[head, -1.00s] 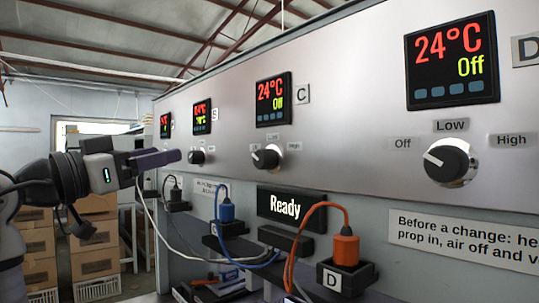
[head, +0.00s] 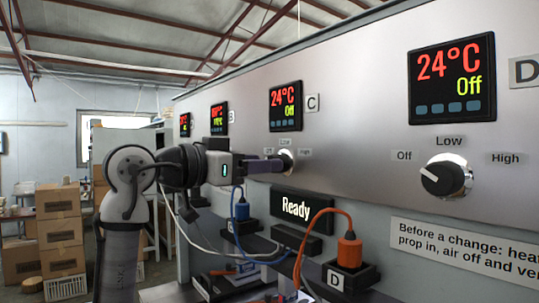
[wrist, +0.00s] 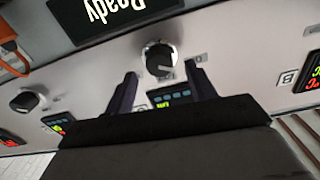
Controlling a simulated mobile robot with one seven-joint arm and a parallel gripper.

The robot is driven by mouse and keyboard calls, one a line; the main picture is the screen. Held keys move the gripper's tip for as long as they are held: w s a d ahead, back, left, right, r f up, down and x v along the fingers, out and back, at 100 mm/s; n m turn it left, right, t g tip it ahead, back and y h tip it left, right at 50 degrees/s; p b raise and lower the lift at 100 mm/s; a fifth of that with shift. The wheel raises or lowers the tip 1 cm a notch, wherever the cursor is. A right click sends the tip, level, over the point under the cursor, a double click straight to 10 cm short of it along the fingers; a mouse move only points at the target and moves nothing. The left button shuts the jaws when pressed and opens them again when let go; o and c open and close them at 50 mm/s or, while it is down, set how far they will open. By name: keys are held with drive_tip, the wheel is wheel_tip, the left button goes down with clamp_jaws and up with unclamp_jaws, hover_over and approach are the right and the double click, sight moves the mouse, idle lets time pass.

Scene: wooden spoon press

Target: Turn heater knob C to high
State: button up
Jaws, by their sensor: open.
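Heater knob C (head: 286,161) is a black knob with a silver rim, below the display (head: 285,105) marked C, which reads 24°C and Off. My gripper (head: 276,165) is at the knob and partly hides it and its Off label in the head view. In the wrist view, which is turned over, knob C (wrist: 159,58) shows just ahead of and between the two spread fingers of my gripper (wrist: 161,69). The fingers are open, and contact with the knob cannot be made out.
Knob D (head: 446,177) is at the right, pointing to Off. Below the panel are an orange plug (head: 349,250) and a blue plug (head: 241,209) with hanging cables, and a Ready display (head: 297,209). Boxes (head: 60,215) stand at the far left.

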drive_tip(key=shift+x, duration=1.55)
drive_tip(key=c, duration=1)
